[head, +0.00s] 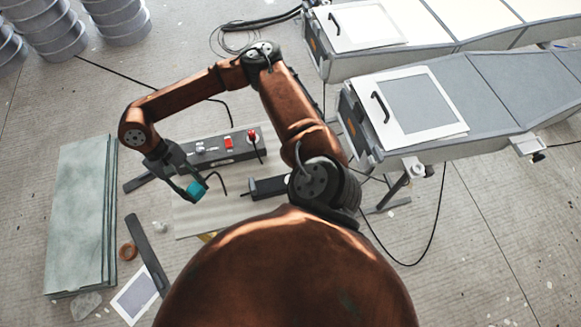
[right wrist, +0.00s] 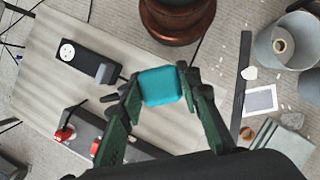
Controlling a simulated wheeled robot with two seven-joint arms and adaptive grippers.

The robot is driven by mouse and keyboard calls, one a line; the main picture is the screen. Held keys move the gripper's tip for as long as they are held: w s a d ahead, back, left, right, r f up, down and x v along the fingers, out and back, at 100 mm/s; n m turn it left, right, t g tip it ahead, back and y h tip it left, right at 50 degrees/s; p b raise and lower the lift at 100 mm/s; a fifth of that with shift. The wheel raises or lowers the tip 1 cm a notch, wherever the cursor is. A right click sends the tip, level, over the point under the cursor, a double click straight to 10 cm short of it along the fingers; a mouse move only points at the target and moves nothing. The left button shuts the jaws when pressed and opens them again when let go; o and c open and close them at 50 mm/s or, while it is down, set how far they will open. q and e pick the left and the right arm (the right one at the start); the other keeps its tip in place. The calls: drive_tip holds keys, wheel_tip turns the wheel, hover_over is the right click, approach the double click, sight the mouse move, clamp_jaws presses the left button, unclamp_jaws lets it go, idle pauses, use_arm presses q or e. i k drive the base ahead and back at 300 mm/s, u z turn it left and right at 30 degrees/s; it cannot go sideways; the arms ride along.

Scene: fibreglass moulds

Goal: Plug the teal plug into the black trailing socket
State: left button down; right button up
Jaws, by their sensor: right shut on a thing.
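The teal plug (head: 195,190) is held in my right gripper (head: 188,188), left of centre in the head view. In the right wrist view the teal plug (right wrist: 160,87) sits between the two fingertips (right wrist: 160,78), which touch its sides. A black block with a round white outlet face, which looks like the black trailing socket (right wrist: 84,61), lies on the pale board, apart from the plug. In the head view part of this socket (head: 268,187) shows to the right of the plug; my arm hides its right end. My left gripper is not in view.
A dark strip (head: 180,162) with red and white fittings lies on the pale board (head: 190,222), behind the plug. Greenish sheets (head: 75,220) are stacked at left. A dark flat bar (head: 148,255) and a tape ring (head: 128,251) lie nearby. Grey moulds (head: 500,85) stand at right.

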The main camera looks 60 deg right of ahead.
sight(276, 185)
drive_tip(key=u, duration=1.35)
drive_tip(key=k, duration=1)
drive_tip(key=z, duration=1.35)
